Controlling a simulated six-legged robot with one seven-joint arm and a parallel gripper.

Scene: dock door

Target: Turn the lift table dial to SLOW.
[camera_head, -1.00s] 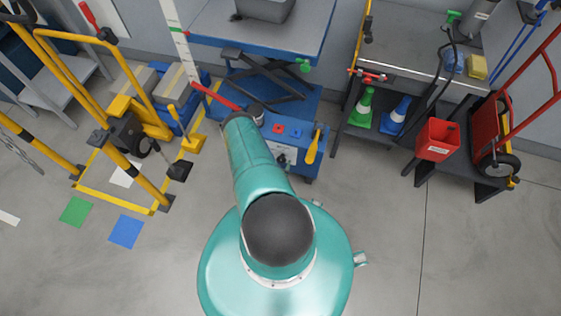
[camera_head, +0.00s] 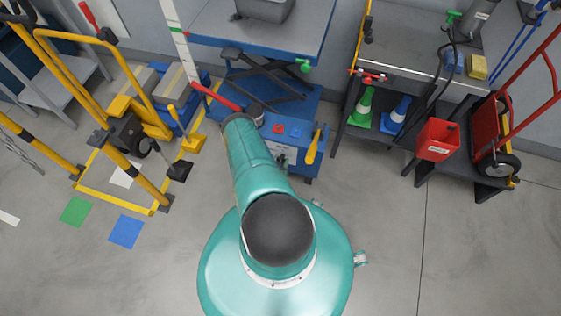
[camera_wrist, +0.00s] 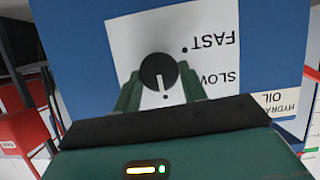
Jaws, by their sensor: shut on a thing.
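The lift table dial (camera_wrist: 158,70) is a round black knob with a white pointer line, on a white label (camera_wrist: 122,40) on a blue panel. The label's text is upside down in the wrist view: FAST stands at the upper right, and SLOW, partly hidden, lower right. A black dot sits beside FAST. The pointer line points down in the picture, toward my gripper and away from the FAST dot. My gripper (camera_wrist: 160,88) has its two green fingers on either side of the dial, shut on it. In the head view my arm hides the dial.
The blue lift table (camera_head: 270,35) stands ahead, with a red lever (camera_head: 216,97) and a yellow-handled lever (camera_head: 315,146) near its control box. A yellow frame (camera_head: 110,120) is at left. A cart with cones and a red bin (camera_head: 438,139) is at right.

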